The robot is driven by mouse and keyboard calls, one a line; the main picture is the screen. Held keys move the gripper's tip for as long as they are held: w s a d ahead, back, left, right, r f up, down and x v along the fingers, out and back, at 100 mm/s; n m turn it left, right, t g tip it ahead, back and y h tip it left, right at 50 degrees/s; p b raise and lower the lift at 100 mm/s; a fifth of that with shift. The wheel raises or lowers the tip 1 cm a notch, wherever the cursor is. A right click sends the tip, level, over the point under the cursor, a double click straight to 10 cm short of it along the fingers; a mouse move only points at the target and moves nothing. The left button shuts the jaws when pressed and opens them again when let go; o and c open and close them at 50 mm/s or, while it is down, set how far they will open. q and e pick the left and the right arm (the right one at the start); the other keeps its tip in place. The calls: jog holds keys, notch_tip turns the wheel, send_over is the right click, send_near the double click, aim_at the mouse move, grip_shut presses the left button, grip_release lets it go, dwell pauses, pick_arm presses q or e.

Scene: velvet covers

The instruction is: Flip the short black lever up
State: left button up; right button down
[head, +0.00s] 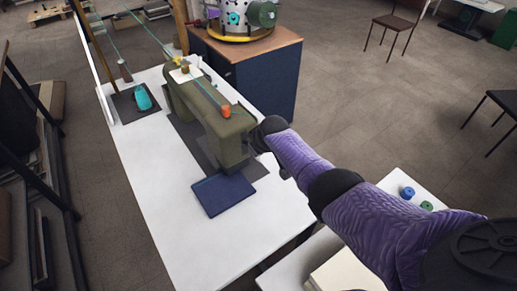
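An olive-green sewing machine (212,108) stands on the white table, its near end pointing toward me. My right arm, in a purple quilted cover, comes in from the lower right. The dark end of my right gripper (258,145) is against or very close to the right side of the machine's near end. Its fingers are too small and too covered to tell whether they are open or shut. I cannot make out the short black lever; it may be hidden behind the machine's head or my gripper. My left gripper is not in view.
A folded dark blue cloth (223,193) lies in front of the machine on the white table (165,195). A teal spool (142,97) and cone stand at the far left. Blue and green small spools (407,192) sit on a right-hand table. A blue cabinet (268,80) stands behind.

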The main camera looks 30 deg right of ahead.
jog(key=shift+w+r, duration=0.1)
jog(key=shift+r, duration=0.05)
dwell(0.4)
jog(key=c, duration=0.6)
grip_release()
jog(key=p+v, duration=0.7)
jog(key=v, duration=0.3)
jog(key=shift+w, duration=0.1)
